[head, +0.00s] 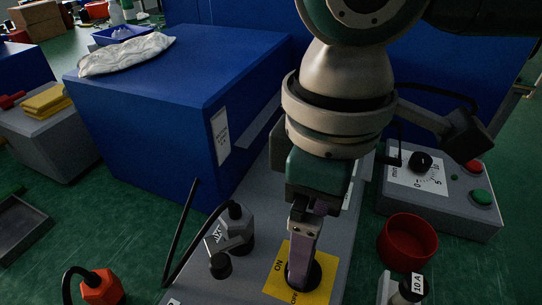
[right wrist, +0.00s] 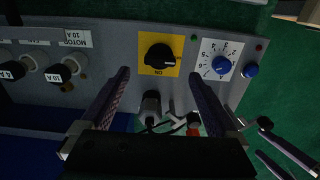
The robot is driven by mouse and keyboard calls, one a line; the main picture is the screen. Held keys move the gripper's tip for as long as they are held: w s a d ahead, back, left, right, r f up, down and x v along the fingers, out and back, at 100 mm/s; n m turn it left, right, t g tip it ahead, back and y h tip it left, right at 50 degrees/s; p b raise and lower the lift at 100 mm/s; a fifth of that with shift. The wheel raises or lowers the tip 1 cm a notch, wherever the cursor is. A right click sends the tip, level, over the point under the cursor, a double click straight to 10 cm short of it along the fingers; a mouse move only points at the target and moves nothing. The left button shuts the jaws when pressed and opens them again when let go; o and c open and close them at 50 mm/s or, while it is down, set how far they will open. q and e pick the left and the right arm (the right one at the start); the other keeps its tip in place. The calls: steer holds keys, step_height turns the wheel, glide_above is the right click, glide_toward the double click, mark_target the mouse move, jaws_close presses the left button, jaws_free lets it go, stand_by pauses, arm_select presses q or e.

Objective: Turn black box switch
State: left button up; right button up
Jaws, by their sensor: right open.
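The black rotary switch (right wrist: 160,57) sits on a yellow plate (right wrist: 146,69) marked ON. Its white pointer mark points right in the right wrist view. In the head view the switch (head: 316,273) is partly hidden behind my right gripper (head: 301,280), and the yellow plate (head: 271,284) lies on a long grey box. In the right wrist view my right gripper (right wrist: 159,76) is open, with one finger on each side of the switch and nothing between them. Whether a finger touches the switch cannot be told.
A grey connector (head: 232,235) stands left of the yellow plate, with black cables. A red cup (head: 407,241) and a grey dial box (head: 450,205) stand to the right. A large blue box (head: 170,110) bearing a white bag stands behind left. Green floor shows between them.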

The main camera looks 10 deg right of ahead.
step_height(320, 180, down, 6)
steer(key=shift+f+b, duration=0.1)
steer(key=shift+b, duration=0.45)
steer(key=c, duration=1.4)
